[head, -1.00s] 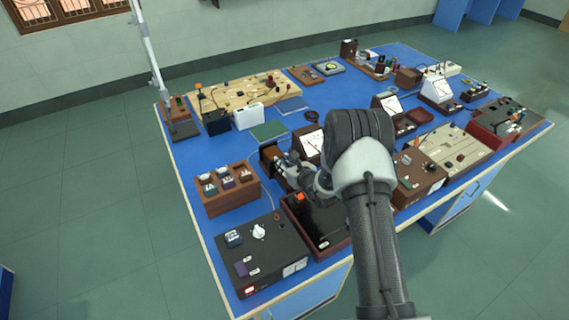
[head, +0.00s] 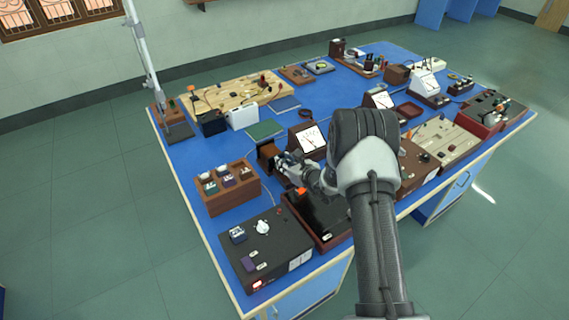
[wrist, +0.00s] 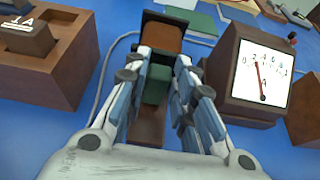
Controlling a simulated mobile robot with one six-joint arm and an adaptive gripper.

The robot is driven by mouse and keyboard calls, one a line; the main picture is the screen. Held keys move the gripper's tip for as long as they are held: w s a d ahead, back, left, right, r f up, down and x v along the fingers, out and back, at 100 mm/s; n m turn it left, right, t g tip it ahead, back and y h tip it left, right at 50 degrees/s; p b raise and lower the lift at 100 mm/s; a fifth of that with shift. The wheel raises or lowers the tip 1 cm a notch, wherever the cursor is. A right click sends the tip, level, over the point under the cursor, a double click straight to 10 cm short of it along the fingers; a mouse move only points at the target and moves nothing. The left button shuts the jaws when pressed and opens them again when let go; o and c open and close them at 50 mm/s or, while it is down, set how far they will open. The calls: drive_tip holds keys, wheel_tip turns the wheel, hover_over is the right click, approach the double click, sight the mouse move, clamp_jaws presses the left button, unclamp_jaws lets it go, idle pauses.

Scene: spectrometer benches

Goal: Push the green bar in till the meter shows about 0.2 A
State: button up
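The green bar (wrist: 155,85) lies between my gripper's fingers in the wrist view, in line with a brown block (wrist: 163,38) at its far end. My gripper (wrist: 163,62) is closed about the bar, one finger on each side; the fingers hide part of its sides. The meter (wrist: 262,72), with a white dial in a brown case, stands to the right. Its needle leans slightly left of upright, near the 0.2 mark. In the head view my gripper (head: 280,160) is beside the meter (head: 311,140), and my arm hides part of the bench there.
A brown rack (head: 228,190) of small modules stands to the left, close to my gripper. A dark power box (head: 262,250) with a white knob stands nearer. A thin grey cable (wrist: 105,75) runs left of the bar. Other instruments crowd the blue bench.

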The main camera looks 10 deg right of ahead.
drive_tip(key=o, duration=0.4)
drive_tip(key=shift+c, duration=0.2)
drive_tip(key=v, duration=1.2)
drive_tip(key=shift+r, duration=0.1)
